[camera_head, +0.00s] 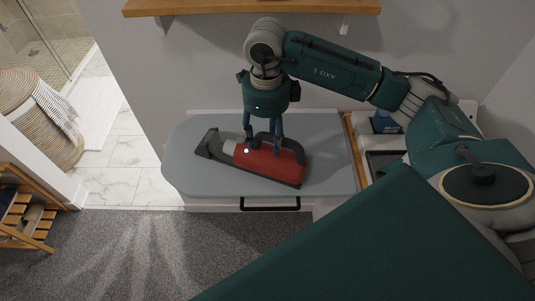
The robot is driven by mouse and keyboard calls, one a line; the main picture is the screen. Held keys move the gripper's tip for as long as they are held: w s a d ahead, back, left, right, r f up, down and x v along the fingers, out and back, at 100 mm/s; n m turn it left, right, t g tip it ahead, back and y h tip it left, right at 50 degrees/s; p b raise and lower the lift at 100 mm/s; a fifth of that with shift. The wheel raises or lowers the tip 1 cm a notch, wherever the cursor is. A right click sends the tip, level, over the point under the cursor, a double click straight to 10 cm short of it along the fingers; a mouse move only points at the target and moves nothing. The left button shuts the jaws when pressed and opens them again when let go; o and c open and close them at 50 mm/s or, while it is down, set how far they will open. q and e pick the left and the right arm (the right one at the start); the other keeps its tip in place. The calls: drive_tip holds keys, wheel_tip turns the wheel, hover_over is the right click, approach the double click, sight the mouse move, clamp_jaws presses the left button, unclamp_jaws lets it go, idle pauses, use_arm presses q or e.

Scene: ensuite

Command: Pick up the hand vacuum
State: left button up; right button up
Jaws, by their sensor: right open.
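The hand vacuum (268,164) is red with a dark grey nozzle and handle. It lies on its side on the grey countertop (195,175) of a low cabinet, nozzle to the left. My right gripper (263,150) points down from above, its fingers open around the vacuum's handle area. Its fingertips overlap the top of the vacuum in the head view; whether they touch it I cannot tell. My left gripper is not in view.
A wooden shelf (250,7) is on the wall above. A dark tray (383,160) and a small blue item (384,122) are to the right of the counter. A wicker basket (38,120) and a wooden rack (32,210) stand at left. Carpet (130,255) in front is clear.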

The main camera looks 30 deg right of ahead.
clamp_jaws()
drive_tip(key=shift+w+r, duration=0.1)
drive_tip(key=shift+r, duration=0.1)
drive_tip(key=shift+r, duration=0.25)
wheel_tip(320, 180, up, 6)
drive_tip(key=shift+w+r+b, duration=0.1)
drive_tip(key=shift+r+b, duration=0.15)
drive_tip(key=shift+b, duration=0.7)
wheel_tip(320, 180, up, 13)
drive_tip(key=shift+p, duration=0.45)
drive_tip(key=shift+f, duration=0.1)
drive_tip(key=c, duration=0.7)
unclamp_jaws()
drive_tip(key=shift+f, duration=0.1)
drive_tip(key=c, duration=0.5)
